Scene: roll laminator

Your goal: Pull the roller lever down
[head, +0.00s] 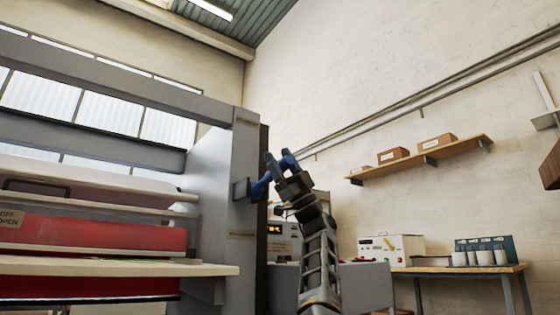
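The roll laminator (215,165) stands at left, with red rollers (100,233) behind its front shelf. A small dark bracket (241,190) sits on its grey right end post, at the roller lever's likely mount. A blue piece (260,188) reaches from this bracket toward my gripper (279,162). I cannot tell whether it is the lever or part of my gripper. My gripper has blue fingers pointing up and left, right beside the post. Whether the fingers touch or hold anything is unclear, and the lever's full shape is hidden.
A control box with a lit display (275,229) stands behind my arm. A wall shelf (420,158) holds boxes. The air above my gripper is clear.

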